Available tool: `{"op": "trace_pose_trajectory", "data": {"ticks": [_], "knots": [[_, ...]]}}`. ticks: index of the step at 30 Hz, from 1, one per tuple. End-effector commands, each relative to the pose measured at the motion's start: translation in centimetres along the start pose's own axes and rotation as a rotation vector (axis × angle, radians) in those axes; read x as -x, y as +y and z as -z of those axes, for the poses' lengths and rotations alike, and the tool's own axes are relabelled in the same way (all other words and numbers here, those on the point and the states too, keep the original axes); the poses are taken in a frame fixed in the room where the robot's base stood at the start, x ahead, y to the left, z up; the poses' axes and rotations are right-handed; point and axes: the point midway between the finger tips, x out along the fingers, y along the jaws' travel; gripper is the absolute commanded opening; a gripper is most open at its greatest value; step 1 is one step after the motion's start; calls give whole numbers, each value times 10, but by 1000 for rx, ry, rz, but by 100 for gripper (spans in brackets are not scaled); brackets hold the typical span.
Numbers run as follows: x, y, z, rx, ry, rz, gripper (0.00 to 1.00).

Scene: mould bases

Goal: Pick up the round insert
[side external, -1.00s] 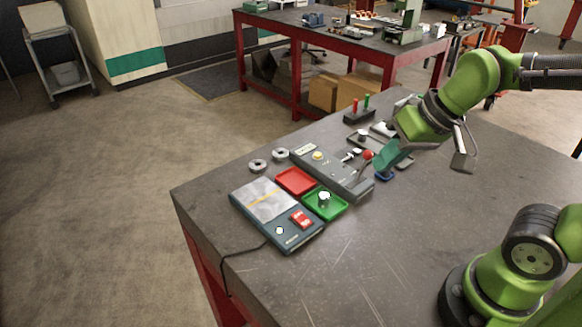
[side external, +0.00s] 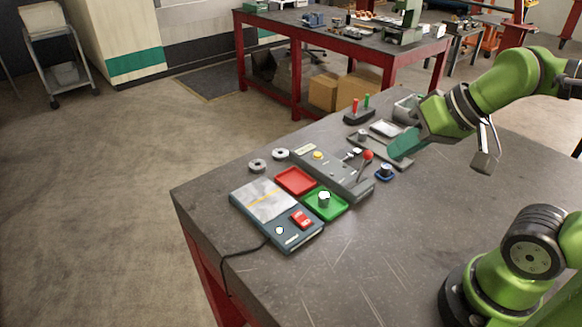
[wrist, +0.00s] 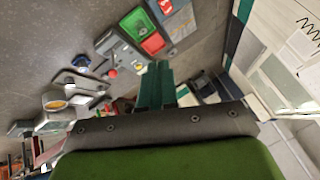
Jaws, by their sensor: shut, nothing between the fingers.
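My gripper (side external: 398,151), with teal fingers, is shut and empty above the table, to the right of the grey control box; its fingers also show in the wrist view (wrist: 156,85). Another silver cylinder (side external: 324,197) stands in the green tray (side external: 337,212). I cannot tell for certain which round piece is the insert. A flat grey mould base (side external: 397,146) lies behind the fingers, partly hidden, with a small round post (side external: 363,135) near its left end.
The grey control box (side external: 330,172) has a red-knobbed lever (side external: 368,155) close to my fingers. A red tray (side external: 295,181), a scale-like unit (side external: 277,228) and two grey rings (side external: 258,165) are farther left. A red-and-green-post stand (side external: 359,116) is behind.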

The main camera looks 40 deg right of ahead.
Motion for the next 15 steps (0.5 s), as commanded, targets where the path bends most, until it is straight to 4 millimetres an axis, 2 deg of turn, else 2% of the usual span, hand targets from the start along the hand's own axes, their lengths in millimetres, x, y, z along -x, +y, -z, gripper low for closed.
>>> {"op": "trace_pose_trajectory", "data": {"ticks": [6, 13, 15], "knots": [[0, 0, 0, 0, 0, 0, 0], [0, 0, 0, 0, 0, 0, 35], [0, 0, 0, 0, 0, 0, 37]]}}
